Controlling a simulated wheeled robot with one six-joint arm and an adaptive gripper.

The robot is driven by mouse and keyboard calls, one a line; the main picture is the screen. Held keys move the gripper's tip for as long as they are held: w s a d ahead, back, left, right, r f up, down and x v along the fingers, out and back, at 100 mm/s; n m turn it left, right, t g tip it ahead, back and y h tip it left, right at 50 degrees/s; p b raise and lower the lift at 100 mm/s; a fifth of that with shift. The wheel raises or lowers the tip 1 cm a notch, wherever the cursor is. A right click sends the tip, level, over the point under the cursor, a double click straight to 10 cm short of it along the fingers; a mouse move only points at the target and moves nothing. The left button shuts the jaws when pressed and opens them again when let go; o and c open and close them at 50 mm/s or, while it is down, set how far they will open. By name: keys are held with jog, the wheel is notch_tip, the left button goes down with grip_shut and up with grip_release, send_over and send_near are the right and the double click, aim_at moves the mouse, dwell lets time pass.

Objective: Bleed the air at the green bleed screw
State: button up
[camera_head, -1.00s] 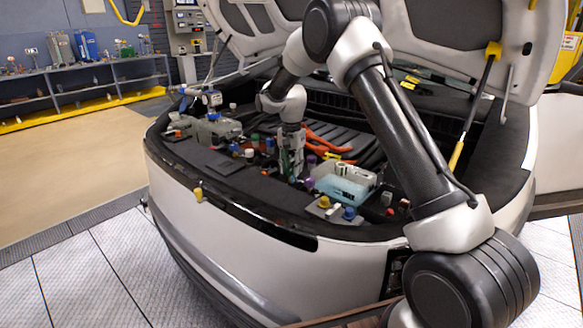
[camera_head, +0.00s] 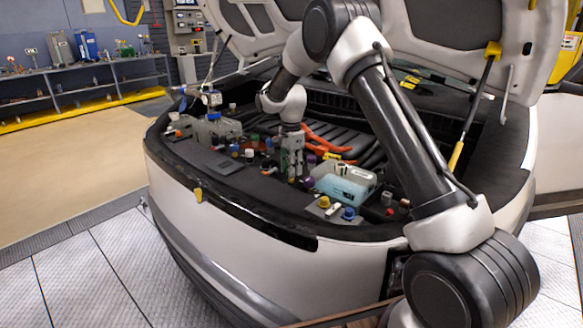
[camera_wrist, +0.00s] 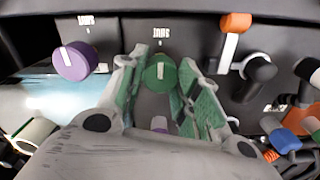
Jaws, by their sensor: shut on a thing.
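The green bleed screw (camera_wrist: 158,72) is a round green knob with a pale line across its top, upright in a dark panel under a small label in the wrist view. My gripper (camera_wrist: 157,84) points down with its two green-padded fingers on either side of the knob, shut on it. In the head view my gripper (camera_head: 291,177) reaches down into the engine bay and hides the screw there. A purple knob (camera_wrist: 75,62) with a white line stands to the left of the green one. The translucent coolant tank (camera_head: 345,184) with pale blue liquid stands right of my gripper.
Orange cables (camera_head: 325,141) run just behind my gripper. Yellow and blue caps (camera_head: 349,213) sit at the front. The raised hood (camera_head: 440,35) hangs above the bay.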

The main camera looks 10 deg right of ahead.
jog(key=o, duration=1)
notch_tip(320, 180, up, 12)
dwell(0.3)
